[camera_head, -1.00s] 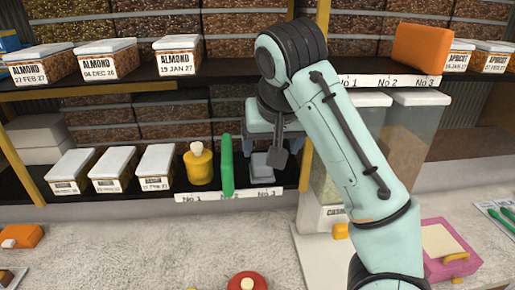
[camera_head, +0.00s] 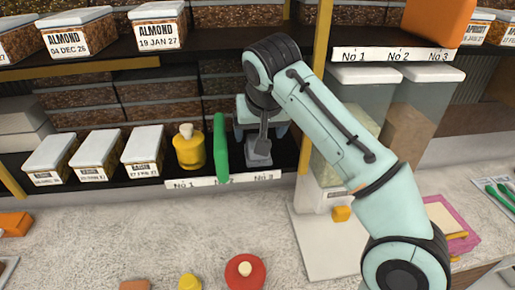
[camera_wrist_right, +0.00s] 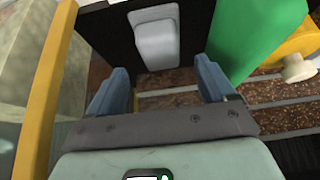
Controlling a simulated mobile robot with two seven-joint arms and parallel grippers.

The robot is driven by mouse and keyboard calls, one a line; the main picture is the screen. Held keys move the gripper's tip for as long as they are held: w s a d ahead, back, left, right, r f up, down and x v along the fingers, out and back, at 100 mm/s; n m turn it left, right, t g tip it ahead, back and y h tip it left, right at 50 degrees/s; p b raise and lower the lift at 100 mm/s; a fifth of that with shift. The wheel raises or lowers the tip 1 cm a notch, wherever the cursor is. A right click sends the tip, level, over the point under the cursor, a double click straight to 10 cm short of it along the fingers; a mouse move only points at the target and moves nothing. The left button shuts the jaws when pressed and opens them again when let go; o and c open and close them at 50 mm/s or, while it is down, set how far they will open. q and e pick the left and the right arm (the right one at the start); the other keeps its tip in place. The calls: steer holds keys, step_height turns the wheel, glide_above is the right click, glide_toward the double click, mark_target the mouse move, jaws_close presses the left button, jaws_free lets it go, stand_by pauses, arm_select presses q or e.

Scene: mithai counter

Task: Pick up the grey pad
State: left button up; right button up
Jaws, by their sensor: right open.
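The grey pad (camera_head: 259,154) sits at the right end of the lower shelf, above the label No 3, partly hidden by my right gripper. In the right wrist view the pad (camera_wrist_right: 156,42) is a light grey rounded block on the dark shelf. My right gripper (camera_wrist_right: 162,68) is open and empty, its two blue-grey fingers pointing toward the pad, which shows between and just beyond the tips. In the head view this gripper (camera_head: 262,132) is mostly hidden by its own wrist. My left gripper is not in view.
A green upright item (camera_head: 221,148) stands close left of the pad, with a yellow bottle (camera_head: 189,148) beyond it. A yellow post (camera_head: 316,80) rises close on the right. The upper shelf (camera_head: 213,44) overhangs.

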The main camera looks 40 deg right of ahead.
steer(key=x, duration=0.4)
steer(key=shift+f+b, duration=0.35)
steer(key=shift+w+f, duration=0.1)
steer(key=shift+f, duration=0.2)
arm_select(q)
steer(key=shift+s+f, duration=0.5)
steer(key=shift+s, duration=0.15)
arm_select(e)
steer(key=shift+w, duration=0.1)
steer(key=c, duration=0.9)
steer(key=shift+c, duration=0.3)
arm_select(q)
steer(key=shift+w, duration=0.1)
arm_select(e)
steer(key=shift+r, duration=0.15)
